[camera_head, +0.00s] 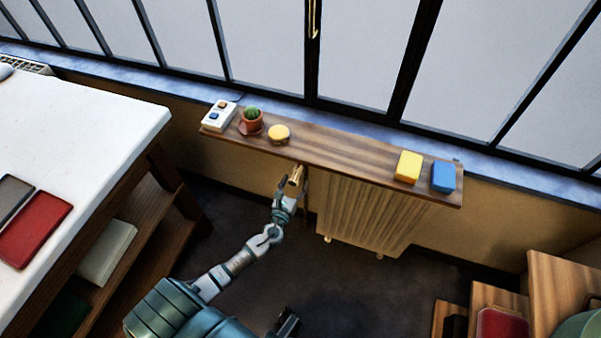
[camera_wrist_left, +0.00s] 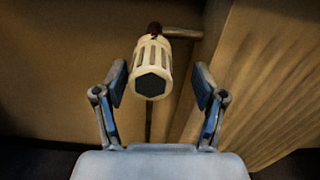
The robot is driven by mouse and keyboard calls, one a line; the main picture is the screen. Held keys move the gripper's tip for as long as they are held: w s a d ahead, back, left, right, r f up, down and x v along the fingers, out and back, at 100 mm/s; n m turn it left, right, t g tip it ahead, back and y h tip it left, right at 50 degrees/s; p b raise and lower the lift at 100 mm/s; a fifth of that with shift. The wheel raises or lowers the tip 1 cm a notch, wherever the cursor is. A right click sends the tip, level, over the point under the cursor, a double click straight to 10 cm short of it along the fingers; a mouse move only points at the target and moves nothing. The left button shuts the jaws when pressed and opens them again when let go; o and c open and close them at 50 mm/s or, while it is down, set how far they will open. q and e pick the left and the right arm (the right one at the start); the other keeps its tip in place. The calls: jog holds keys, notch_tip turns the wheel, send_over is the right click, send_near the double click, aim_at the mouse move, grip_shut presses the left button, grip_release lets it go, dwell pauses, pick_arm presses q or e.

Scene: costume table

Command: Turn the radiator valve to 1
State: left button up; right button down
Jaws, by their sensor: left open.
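The radiator valve (camera_wrist_left: 152,72) is a cream ribbed knob with a dark six-sided end face. In the left wrist view it sits between and just beyond the fingers of my open left gripper (camera_wrist_left: 161,88), with a gap on both sides. A pipe joins it at the top right. In the head view the valve (camera_head: 296,174) shows small at the left end of the radiator (camera_head: 364,212), below the shelf, with my left gripper (camera_head: 290,190) right at it. No number on the valve can be read.
A wooden shelf (camera_head: 335,155) above the radiator bears a switch box (camera_head: 219,116), a potted cactus (camera_head: 251,121), a round yellow thing (camera_head: 278,133), and yellow (camera_head: 408,167) and blue (camera_head: 443,176) blocks. A white table (camera_head: 75,120) stands left, wooden furniture (camera_head: 560,285) right. Floor between is clear.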

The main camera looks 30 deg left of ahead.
aim_at(298, 172)
pick_arm(q)
jog(key=w+a, duration=0.1)
jog(key=w, duration=0.2)
jog(key=w+a, duration=0.1)
jog(key=shift+w+a+f, duration=0.25)
jog(key=shift+a+f, duration=0.1)
jog(key=shift+w+d+r, duration=0.15)
jog(key=shift+d+r, duration=0.05)
jog(key=shift+d, duration=0.35)
jog(key=shift+c, duration=0.2)
jog(key=c, duration=0.8)
jog(key=shift+a, duration=0.15)
jog(key=c, duration=0.3)
jog(key=shift+a+f, duration=0.1)
jog(key=shift+a, duration=0.05)
pick_arm(e)
jog(key=shift+w+a+r+t, duration=0.25)
jog(key=shift+w+a+t, duration=0.1)
jog(key=shift+w+a, duration=0.15)
jog(key=shift+w+a+r+t, duration=0.25)
jog(key=shift+w+a+t, duration=0.15)
jog(key=shift+w, duration=0.15)
